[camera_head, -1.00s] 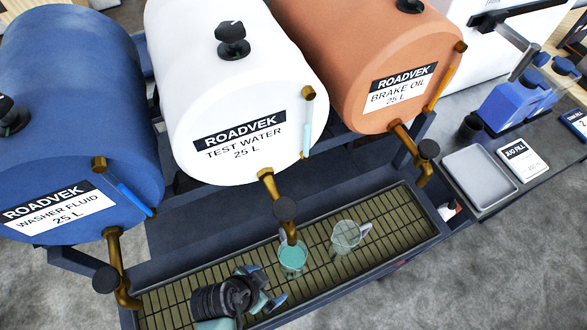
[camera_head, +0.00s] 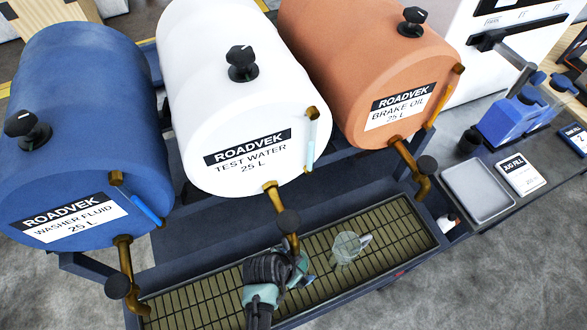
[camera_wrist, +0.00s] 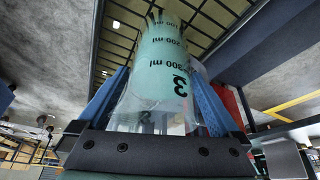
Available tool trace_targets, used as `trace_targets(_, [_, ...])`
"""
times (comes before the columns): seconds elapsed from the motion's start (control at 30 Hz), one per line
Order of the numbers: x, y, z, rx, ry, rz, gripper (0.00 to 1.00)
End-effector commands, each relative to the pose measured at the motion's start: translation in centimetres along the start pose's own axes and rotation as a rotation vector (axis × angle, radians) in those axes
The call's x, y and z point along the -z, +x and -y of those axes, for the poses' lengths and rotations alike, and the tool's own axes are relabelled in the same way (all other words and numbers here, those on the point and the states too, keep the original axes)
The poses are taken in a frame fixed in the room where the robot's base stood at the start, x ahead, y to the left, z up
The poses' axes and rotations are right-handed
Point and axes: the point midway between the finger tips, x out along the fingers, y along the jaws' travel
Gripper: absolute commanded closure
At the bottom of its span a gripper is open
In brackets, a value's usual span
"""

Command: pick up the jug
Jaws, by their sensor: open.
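A jug (camera_wrist: 163,70) with teal contents and black ml marks, including a large 3, stands between my gripper's two blue fingers in the wrist view. My gripper (camera_wrist: 160,85) is open around it, with a finger on each side; I cannot tell whether either touches it. In the head view my gripper (camera_head: 298,272) is over the grated drip tray, below the test water tap, and mostly hides this jug. A second, clear jug (camera_head: 346,248) with a handle stands on the grating just right of my gripper and looks empty.
The test water tap (camera_head: 289,222) hangs close above my gripper. The blue washer fluid drum (camera_head: 80,130), white drum (camera_head: 230,90) and orange brake oil drum (camera_head: 375,60) stand behind the drip tray (camera_head: 200,302). A grey tray (camera_head: 478,190) and jug fill card (camera_head: 520,173) lie at right.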

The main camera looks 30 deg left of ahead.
Motion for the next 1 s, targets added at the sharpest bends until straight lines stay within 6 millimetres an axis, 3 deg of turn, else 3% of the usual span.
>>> trace_targets(0.1, [-0.01, 0.01, 0.0, 0.0, 0.0, 0.0, 0.0])
trace_targets(0.63, [0.08, -0.07, 0.05, 0.001, 0.0, -0.002, 0.95])
trace_targets(1.0, [0.91, -0.32, -0.14, 0.001, 0.001, -0.004, 0.98])
